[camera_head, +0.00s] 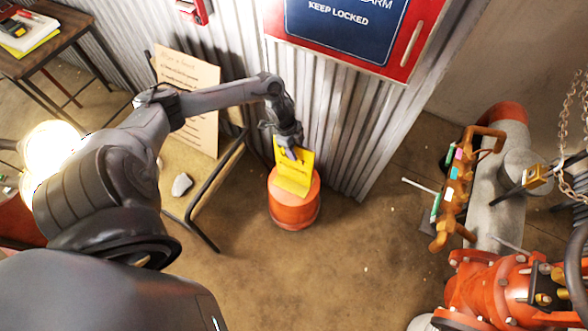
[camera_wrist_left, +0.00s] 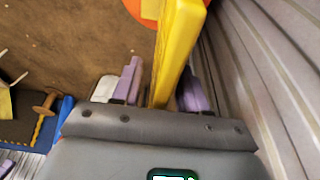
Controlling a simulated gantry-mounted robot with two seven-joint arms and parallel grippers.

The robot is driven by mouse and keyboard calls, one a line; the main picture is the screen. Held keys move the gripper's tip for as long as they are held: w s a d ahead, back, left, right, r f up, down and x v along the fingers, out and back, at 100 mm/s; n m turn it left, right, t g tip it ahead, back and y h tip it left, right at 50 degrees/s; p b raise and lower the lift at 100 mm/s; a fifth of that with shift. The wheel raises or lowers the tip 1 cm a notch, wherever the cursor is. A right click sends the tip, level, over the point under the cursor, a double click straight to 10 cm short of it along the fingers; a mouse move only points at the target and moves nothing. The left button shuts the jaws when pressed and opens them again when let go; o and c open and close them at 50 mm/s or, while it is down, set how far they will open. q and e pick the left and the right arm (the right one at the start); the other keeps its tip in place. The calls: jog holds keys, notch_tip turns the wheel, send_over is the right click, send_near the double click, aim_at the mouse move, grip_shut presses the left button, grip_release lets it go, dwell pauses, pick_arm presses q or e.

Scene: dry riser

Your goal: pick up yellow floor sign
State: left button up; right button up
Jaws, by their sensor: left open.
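The yellow floor sign (camera_head: 296,174) stands upright on top of an orange cylinder (camera_head: 293,212) in front of the corrugated wall. My left gripper (camera_head: 290,148) is at the top of the sign. In the left wrist view the sign (camera_wrist_left: 176,50) shows edge-on between the two purple-grey fingers of my left gripper (camera_wrist_left: 160,88). The fingers are open, one on each side of the sign, with a gap visible on the left finger's side. The sign's lower part is hidden in the wrist view. My right gripper does not show.
The corrugated wall (camera_head: 335,120) is close behind the sign. A written board (camera_head: 187,95) and a dark metal frame (camera_head: 205,195) stand to the left. Orange valves (camera_head: 510,285) and a grey pipe (camera_head: 495,190) are at the right. The floor in front is mostly clear.

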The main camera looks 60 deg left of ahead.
pick_arm(q)
jog(key=shift+f, duration=0.2)
jog(key=shift+c, duration=0.3)
grip_shut()
dwell(1.3)
